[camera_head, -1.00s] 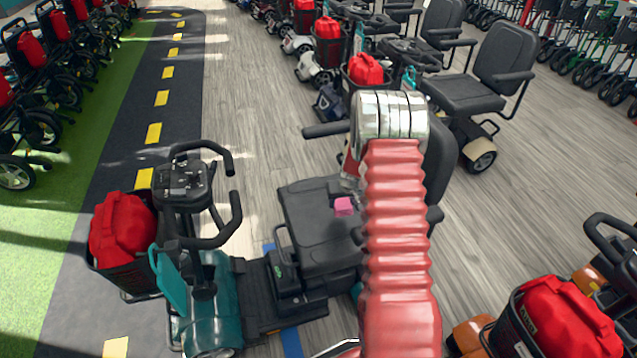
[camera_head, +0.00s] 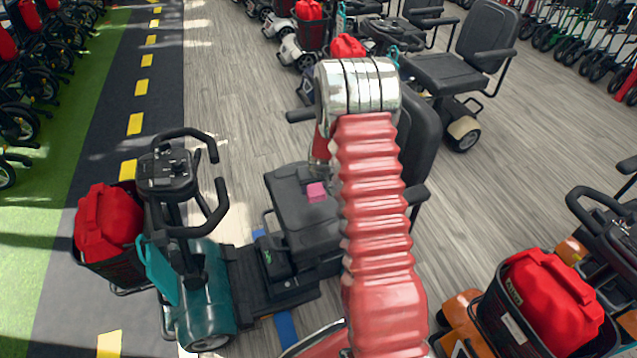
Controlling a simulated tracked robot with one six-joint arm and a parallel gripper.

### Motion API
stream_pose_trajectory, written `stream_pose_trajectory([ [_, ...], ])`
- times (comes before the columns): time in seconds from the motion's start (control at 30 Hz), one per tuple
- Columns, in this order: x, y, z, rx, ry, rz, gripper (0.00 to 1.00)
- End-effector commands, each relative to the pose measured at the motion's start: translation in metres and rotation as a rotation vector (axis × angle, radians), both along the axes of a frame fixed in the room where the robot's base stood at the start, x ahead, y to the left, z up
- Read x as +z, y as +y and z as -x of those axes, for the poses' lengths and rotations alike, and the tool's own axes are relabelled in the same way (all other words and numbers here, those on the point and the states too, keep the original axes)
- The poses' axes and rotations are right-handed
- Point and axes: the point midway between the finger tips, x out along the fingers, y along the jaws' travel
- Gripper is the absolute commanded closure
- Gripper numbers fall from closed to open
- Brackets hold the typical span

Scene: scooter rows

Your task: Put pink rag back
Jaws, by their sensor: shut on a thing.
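The pink rag (camera_head: 317,192) is a small pink piece that shows over the black seat (camera_head: 288,215) of the teal scooter (camera_head: 205,300). My gripper (camera_head: 319,180) points down from the bent end of my red arm and is shut on the rag. Its fingers are small and partly hidden by my arm. I cannot tell whether the rag touches the seat or hangs just above it.
A red bag (camera_head: 108,225) sits in the teal scooter's front basket. An orange scooter with another red bag (camera_head: 553,300) stands at the lower right. More scooters stand behind, with a black chair seat (camera_head: 450,75). Grey floor (camera_head: 235,110) is free between the rows.

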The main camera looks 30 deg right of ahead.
Motion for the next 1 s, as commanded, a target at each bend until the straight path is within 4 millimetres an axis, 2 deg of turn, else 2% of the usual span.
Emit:
stream_pose_trajectory([
  [0.03, 0.007, 0.024, 0.002, 0.025, 0.001, 0.002, 0.71],
  [0.17, 0.021, 0.08, 0.016, 0.08, 0.001, 0.003, 0.71],
  [0.3, 0.035, 0.138, 0.038, 0.14, 0.001, 0.003, 0.71],
  [0.4, 0.044, 0.176, 0.057, 0.182, -0.001, 0.001, 0.71],
  [0.5, 0.051, 0.205, 0.075, 0.217, -0.003, -0.001, 0.71],
  [0.6, 0.055, 0.223, 0.089, 0.241, -0.004, -0.003, 0.71],
  [0.7, 0.057, 0.232, 0.096, 0.25, -0.004, -0.006, 0.71],
  [1.0, 0.057, 0.233, 0.097, 0.252, -0.004, -0.006, 0.71],
])
